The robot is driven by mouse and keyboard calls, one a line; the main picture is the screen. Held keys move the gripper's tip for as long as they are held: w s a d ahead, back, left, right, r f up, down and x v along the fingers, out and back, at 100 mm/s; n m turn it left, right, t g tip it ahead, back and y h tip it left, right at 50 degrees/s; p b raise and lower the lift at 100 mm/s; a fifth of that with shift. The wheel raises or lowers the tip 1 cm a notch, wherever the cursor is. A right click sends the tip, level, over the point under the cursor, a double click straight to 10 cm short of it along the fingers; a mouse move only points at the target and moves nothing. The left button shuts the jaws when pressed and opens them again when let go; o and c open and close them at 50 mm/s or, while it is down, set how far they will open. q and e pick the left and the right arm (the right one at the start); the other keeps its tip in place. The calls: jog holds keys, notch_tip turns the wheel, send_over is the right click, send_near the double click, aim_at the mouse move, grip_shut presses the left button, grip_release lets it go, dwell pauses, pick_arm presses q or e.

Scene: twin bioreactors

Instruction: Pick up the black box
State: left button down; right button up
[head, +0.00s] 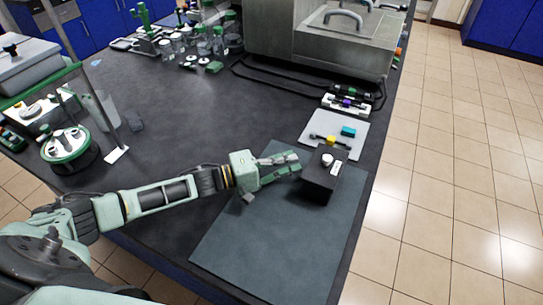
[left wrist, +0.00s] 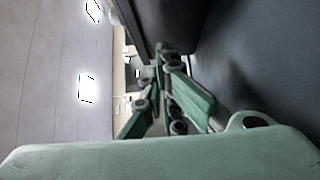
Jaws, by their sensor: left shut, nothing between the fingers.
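The black box (head: 318,186) stands on the dark grey mat (head: 240,245) near the right edge of the bench. A white round knob and a small white label are on its top. My left gripper (head: 296,165) is at the left side of the box, with its fingertips close against it; I cannot tell whether they touch. Its fingers are shut with nothing between them. In the left wrist view my left gripper (left wrist: 165,90) shows closed, and a dark surface (left wrist: 165,22), which looks like the box, fills the top beside the fingers. My right gripper is not in view.
Behind the box lies a light grey tray (head: 348,139) with a yellow and a teal item. A large metal bath (head: 345,60) stands at the back. Glassware (head: 205,45) and a green-rimmed device (head: 70,147) stand left. The front of the mat is clear.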

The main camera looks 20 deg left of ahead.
aim_at(334, 178)
pick_arm(q)
jog(key=shift+s+d+r, duration=0.1)
jog(key=shift+d, duration=0.65)
jog(key=d+p, duration=0.2)
jog(key=d, duration=0.9)
jog(key=shift+s+d+p, duration=0.15)
jog(key=shift+p, duration=0.2)
jog(key=shift+d, duration=0.35)
jog(key=shift+a, duration=0.15)
